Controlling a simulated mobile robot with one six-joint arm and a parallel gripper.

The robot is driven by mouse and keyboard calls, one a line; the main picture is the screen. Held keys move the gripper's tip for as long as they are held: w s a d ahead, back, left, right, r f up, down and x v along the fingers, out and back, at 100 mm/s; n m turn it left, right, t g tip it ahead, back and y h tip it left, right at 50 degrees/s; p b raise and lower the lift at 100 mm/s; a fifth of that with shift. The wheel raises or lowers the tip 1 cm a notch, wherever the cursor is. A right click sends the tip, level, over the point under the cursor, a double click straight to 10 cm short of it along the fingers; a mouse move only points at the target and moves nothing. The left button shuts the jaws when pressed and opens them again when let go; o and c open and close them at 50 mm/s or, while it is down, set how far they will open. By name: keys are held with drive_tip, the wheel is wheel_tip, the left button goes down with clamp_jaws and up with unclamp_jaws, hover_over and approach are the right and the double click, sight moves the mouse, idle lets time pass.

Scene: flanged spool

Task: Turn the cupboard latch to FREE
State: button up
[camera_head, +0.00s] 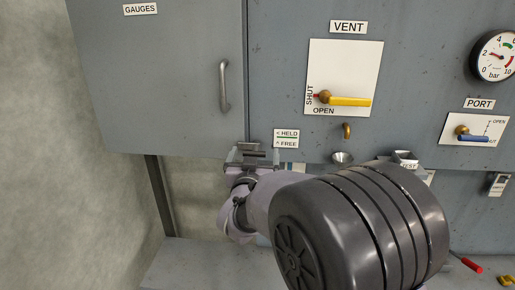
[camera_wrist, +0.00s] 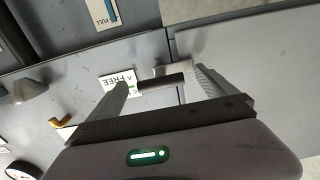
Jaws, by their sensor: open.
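The grey cupboard door (camera_head: 165,75) marked GAUGES is at the left in the head view, with a vertical handle (camera_head: 223,86). The latch shows in the wrist view as a dark bar (camera_wrist: 160,82) beside a pale grey block, near the door seam. The HELD/FREE label (camera_head: 286,139) is right of the seam; its FREE part (camera_wrist: 118,79) shows in the wrist view. My gripper (camera_head: 250,150) is at the door's lower right corner, open, its fingers on either side of the bar. I cannot tell whether they touch it. In the head view my gripper largely hides the latch.
To the right are the VENT plate with a yellow lever (camera_head: 348,101), a brass hook (camera_head: 347,131), a grey funnel (camera_head: 342,158), the PORT plate with a blue lever (camera_head: 474,138), and a gauge (camera_head: 495,57). A red-handled tool (camera_head: 470,265) lies on the bench.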

drive_tip(key=shift+w+a+f, duration=0.1)
drive_tip(key=shift+w, duration=0.4)
drive_tip(key=shift+s, duration=0.15)
drive_tip(key=shift+c, duration=0.3)
drive_tip(key=c, duration=1.3)
